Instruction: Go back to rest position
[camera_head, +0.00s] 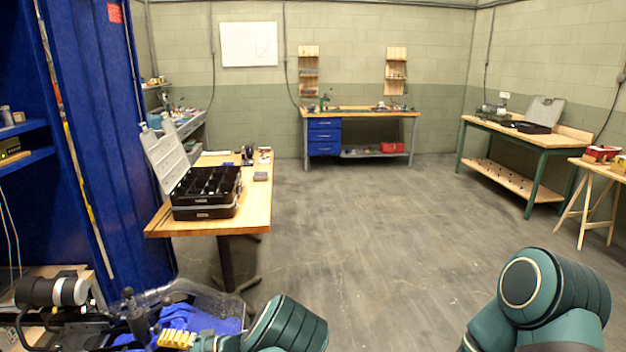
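My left arm (287,325) shows as a dark green link at the bottom centre, beside the cluttered bench at the lower left. My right arm (550,292) shows as a larger bent green link at the bottom right, over the floor.
At the lower left are a clear container (190,297), blue cloth (222,325) and a black-and-white cylinder (52,291). An open black case (207,192) stands on a wooden table (258,206). The floor (390,225) ahead is clear.

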